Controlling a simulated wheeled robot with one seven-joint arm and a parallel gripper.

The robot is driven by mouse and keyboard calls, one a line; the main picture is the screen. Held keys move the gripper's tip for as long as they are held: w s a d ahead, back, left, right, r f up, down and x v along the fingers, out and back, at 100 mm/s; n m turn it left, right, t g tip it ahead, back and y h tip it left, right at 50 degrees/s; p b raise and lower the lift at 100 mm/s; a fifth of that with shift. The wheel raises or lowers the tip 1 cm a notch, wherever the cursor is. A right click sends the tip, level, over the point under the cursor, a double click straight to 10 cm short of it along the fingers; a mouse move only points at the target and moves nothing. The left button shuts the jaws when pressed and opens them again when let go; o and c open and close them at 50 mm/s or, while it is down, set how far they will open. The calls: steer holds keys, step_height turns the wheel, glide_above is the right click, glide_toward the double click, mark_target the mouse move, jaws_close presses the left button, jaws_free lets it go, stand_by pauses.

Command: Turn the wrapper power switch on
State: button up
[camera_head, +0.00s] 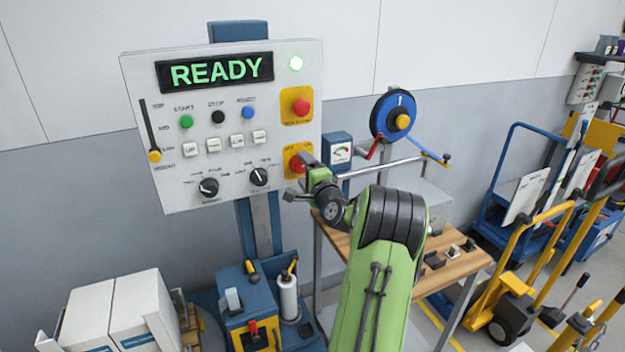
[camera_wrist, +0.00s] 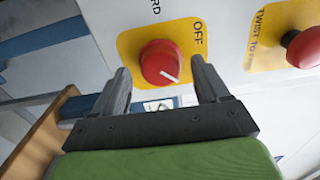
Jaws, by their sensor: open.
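The wrapper power switch, a red round knob (camera_head: 297,163) on a yellow plate (camera_head: 290,150), sits at the panel's lower right edge. In the wrist view the knob (camera_wrist: 160,63) has a white pointer line slanting down and right, and "OFF" is printed on its plate (camera_wrist: 188,38). My gripper (camera_head: 299,178) is at the knob in the head view, partly covering it. In the wrist view my gripper (camera_wrist: 161,68) is open, with one finger on each side of the knob. I cannot tell whether the fingers touch it.
A gauge box (camera_head: 338,152) and wooden bench (camera_head: 455,270) stand to the right.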

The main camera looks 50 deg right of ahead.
steer(key=b+v, duration=0.3)
steer(key=v, duration=1.2)
